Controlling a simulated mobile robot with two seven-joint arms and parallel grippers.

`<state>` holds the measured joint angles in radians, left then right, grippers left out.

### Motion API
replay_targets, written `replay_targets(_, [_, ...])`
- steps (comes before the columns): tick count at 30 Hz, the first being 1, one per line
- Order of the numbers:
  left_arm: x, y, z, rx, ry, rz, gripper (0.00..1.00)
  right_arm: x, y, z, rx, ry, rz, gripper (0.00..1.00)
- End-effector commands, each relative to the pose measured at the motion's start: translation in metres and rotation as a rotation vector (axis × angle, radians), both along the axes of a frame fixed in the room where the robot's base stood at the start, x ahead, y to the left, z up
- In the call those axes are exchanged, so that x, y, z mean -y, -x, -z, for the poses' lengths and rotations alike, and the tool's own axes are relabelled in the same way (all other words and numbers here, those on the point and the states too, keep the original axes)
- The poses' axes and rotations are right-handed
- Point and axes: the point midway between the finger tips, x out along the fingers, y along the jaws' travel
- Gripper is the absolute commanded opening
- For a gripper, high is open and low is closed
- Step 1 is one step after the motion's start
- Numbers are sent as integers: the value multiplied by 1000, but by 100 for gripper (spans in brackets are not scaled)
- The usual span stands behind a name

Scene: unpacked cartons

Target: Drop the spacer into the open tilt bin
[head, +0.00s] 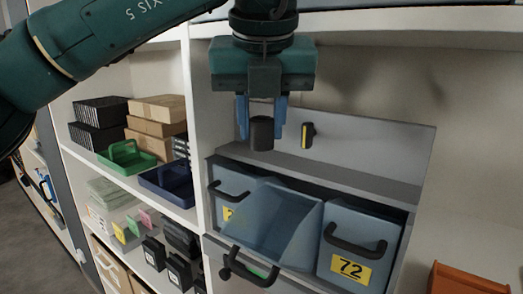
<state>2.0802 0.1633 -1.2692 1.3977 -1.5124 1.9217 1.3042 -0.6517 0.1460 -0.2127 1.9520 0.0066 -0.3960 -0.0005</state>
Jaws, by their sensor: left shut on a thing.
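My left gripper (262,118) comes in from the left at the top of the head view, pointing down. Its blue fingers are shut on a dark grey cylinder, the spacer (261,136), held upright. The open tilt bin (282,219) is blue-grey, tipped forward in the middle of the bin unit, with its inside showing. The spacer is above and slightly behind it, apart from it. A green strip shows near the open bin's black handle. My right gripper is not in view.
Closed bins stand either side of the open one; the right bin (358,246) is labelled 72. A black and yellow item (307,135) is on the grey back panel (370,150). Shelves at left hold a green tray (127,157) and cartons (158,109). An orange box (465,280) is lower right.

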Motion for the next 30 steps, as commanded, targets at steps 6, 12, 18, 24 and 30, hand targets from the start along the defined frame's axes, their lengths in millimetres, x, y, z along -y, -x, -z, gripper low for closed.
replay_targets(6, [0,0,23,-1,1,1,7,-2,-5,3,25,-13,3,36])
replay_targets(12, [0,0,27,0,1,1,7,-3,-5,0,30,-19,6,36])
replay_targets(18, [0,0,26,0,1,1,29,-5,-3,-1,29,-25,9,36])
replay_targets(24, [0,0,26,0,1,1,46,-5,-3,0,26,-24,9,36])
replay_targets(30, [0,0,26,0,1,1,54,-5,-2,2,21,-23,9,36])
